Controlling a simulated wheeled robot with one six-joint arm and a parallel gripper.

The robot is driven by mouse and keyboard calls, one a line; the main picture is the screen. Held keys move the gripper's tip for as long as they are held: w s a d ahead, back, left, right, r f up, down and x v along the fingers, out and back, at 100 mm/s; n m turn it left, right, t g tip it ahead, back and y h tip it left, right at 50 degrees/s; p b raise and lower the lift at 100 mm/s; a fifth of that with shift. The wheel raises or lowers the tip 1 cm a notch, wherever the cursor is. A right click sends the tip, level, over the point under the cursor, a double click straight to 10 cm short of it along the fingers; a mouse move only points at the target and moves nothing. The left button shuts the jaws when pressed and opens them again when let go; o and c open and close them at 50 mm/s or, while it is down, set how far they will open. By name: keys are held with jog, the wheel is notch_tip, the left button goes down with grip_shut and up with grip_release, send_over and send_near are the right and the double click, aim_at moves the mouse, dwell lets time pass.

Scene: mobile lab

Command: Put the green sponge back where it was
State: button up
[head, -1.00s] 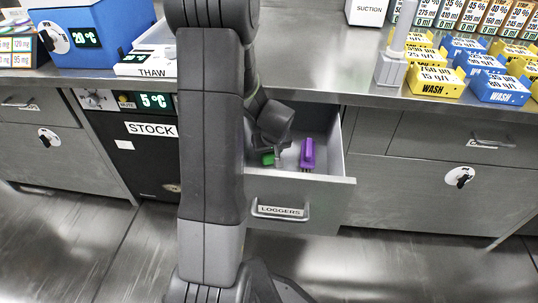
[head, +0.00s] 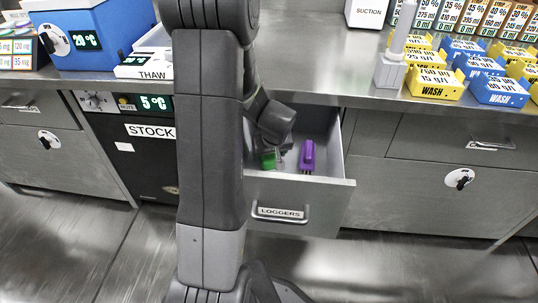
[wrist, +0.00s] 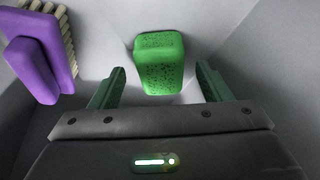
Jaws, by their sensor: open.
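The green sponge (wrist: 160,62) lies in the open drawer labelled LOGGERS (head: 318,180). It also shows in the head view (head: 268,160), partly hidden by my arm. In the wrist view my gripper (wrist: 160,80) is open, with its green-edged fingers on either side of and just short of the sponge. The fingers do not visibly touch the sponge. In the head view my gripper reaches down into the drawer.
A purple brush (head: 307,156) with pale bristles lies in the drawer to the right of the sponge; it shows at upper left in the wrist view (wrist: 40,60). The drawer walls stand close around. Yellow and blue WASH boxes (head: 435,82) stand on the counter (head: 330,80).

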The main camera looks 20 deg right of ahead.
jog(key=p+v, duration=0.2)
jog(key=v, duration=0.7)
jog(key=shift+r, duration=0.2)
jog(key=shift+s+r, duration=0.1)
